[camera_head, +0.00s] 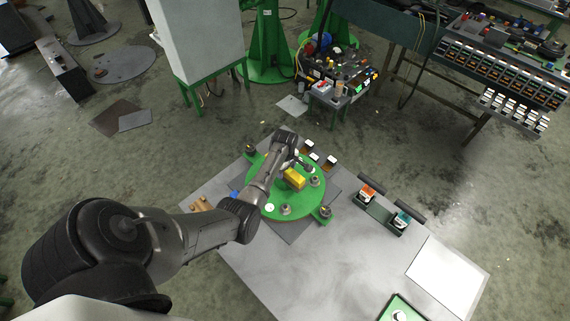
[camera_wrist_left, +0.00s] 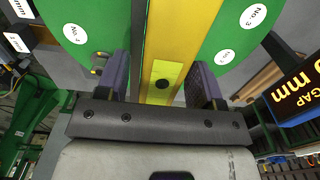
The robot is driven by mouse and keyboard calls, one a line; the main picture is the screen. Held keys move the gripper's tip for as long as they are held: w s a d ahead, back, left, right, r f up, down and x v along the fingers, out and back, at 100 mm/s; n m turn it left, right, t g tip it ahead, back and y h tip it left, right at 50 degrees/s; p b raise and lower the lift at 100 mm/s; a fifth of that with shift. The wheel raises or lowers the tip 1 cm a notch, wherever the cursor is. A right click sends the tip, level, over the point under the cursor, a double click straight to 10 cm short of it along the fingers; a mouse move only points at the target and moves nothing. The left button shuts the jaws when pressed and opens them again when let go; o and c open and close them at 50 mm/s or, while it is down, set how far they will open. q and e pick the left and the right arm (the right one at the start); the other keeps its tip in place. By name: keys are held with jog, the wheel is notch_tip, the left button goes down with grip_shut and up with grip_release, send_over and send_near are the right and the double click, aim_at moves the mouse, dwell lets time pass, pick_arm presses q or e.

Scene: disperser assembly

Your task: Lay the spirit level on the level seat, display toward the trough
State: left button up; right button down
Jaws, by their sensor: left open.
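The yellow spirit level (camera_head: 294,178) lies on or just above the round green plate (camera_head: 272,207); I cannot tell if it touches. My left gripper (camera_head: 297,164) is right beside it at its far end. In the left wrist view the yellow level (camera_wrist_left: 183,40) runs between the two fingers of my left gripper (camera_wrist_left: 160,82). The fingers are apart, one on each side, with gaps visible. I cannot make out the level's display, and I cannot pick out the seat or the trough for certain. My right gripper is not in view.
Several metal posts (camera_head: 314,181) stand on the green plate. White-topped blocks (camera_head: 330,162) lie behind it. Orange and teal units (camera_head: 401,221) stand to the right on the grey table. In the wrist view a dark "GAP" display (camera_wrist_left: 300,92) is close to the right finger. The table's front middle is clear.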

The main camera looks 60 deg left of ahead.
pick_arm(q)
notch_tip(320, 180, up, 12)
jog(key=s+d+m+t, duration=0.1)
jog(key=s+d+m, duration=1)
jog(key=d, duration=0.5)
jog(key=s+d+m+t, duration=0.2)
jog(key=s+d+m, duration=1)
jog(key=d, duration=0.3)
jog(key=shift+s+d+t, duration=0.3)
jog(key=shift+s+d, duration=0.1)
jog(key=shift+s, duration=0.35)
jog(key=shift+r, duration=0.1)
